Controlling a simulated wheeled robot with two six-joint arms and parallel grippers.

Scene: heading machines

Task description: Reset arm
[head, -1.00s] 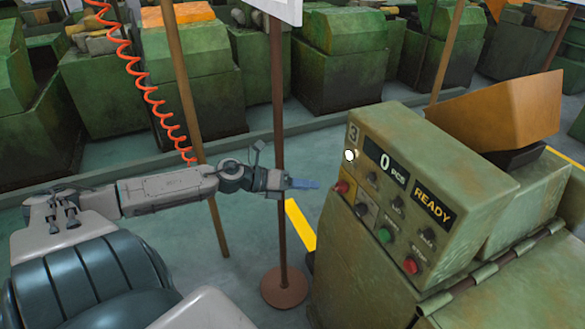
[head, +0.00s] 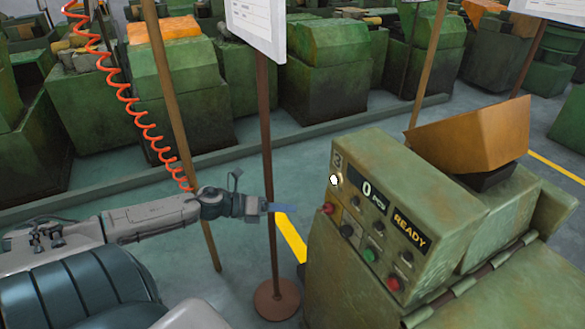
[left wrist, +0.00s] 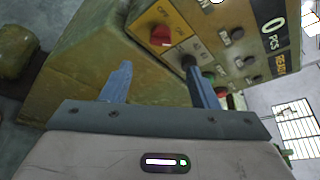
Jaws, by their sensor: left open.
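My left gripper (head: 281,207) is open and empty, at the end of my left arm coming in from the left. In the left wrist view its two blue fingers (left wrist: 160,82) stand apart, pointing at the control box of the machine. The green machine's control panel (head: 380,225) has a display reading 0 PCS and a READY sign. A red knob (head: 328,209) on a yellow plate sits at its left edge; it also shows in the left wrist view (left wrist: 161,35), beyond the fingers. A dark knob (head: 346,231), a green button (head: 369,255) and a red button (head: 393,284) are below. My right gripper is out of view.
A sign stand (head: 268,160) with a round base (head: 277,299) stands right by my left gripper. A brown pole (head: 172,110) and a coiled red hose (head: 130,100) are behind my arm. An orange hopper (head: 470,137) tops the machine. Green machines line the back.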

